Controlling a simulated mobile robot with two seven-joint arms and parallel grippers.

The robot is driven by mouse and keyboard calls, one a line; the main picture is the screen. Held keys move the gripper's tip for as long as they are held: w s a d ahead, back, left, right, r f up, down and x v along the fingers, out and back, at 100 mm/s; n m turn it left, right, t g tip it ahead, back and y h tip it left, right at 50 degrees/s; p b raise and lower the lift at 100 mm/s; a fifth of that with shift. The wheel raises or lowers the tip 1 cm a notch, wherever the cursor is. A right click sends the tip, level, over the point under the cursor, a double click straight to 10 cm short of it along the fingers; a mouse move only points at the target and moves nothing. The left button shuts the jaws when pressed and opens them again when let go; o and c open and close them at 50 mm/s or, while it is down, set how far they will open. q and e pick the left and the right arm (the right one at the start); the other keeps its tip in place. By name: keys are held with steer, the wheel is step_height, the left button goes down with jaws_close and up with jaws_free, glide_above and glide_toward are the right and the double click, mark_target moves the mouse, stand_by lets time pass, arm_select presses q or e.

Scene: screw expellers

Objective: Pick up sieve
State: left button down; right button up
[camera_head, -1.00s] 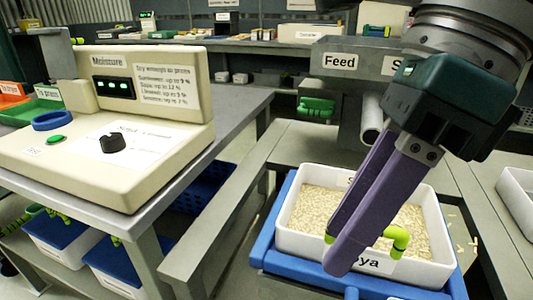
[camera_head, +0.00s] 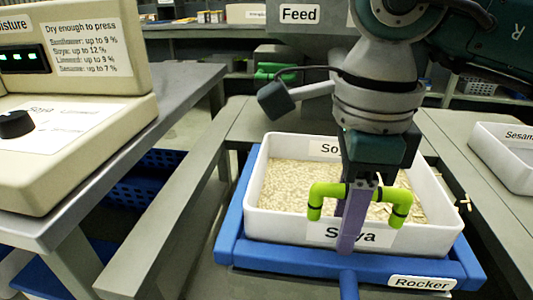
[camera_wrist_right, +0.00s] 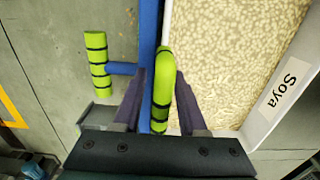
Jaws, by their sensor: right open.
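The sieve is a white tray (camera_head: 265,222) labelled Soya, filled with pale grains. It sits in the blue rocker frame (camera_head: 232,225). A bright green handle (camera_head: 326,189) with black bands stands at its front wall. My right gripper (camera_head: 352,228) points down at this handle, its purple fingers partly overlapping in the head view. In the right wrist view the right gripper (camera_wrist_right: 160,98) is open, with a finger on each side of the green handle (camera_wrist_right: 163,75). Whether the fingers touch it I cannot tell. My left gripper is not in view.
A moisture meter (camera_head: 110,110) stands on the grey table at left. A white Sesame tray (camera_head: 500,160) lies at right. A green handle on a blue bar (camera_wrist_right: 97,60) stands beside the frame in the wrist view. A grey beam (camera_head: 170,225) runs along the frame's left.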

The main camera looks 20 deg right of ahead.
steer(key=shift+f, duration=0.15)
steer(key=shift+w, duration=0.1)
jaws_close()
stand_by(1.3)
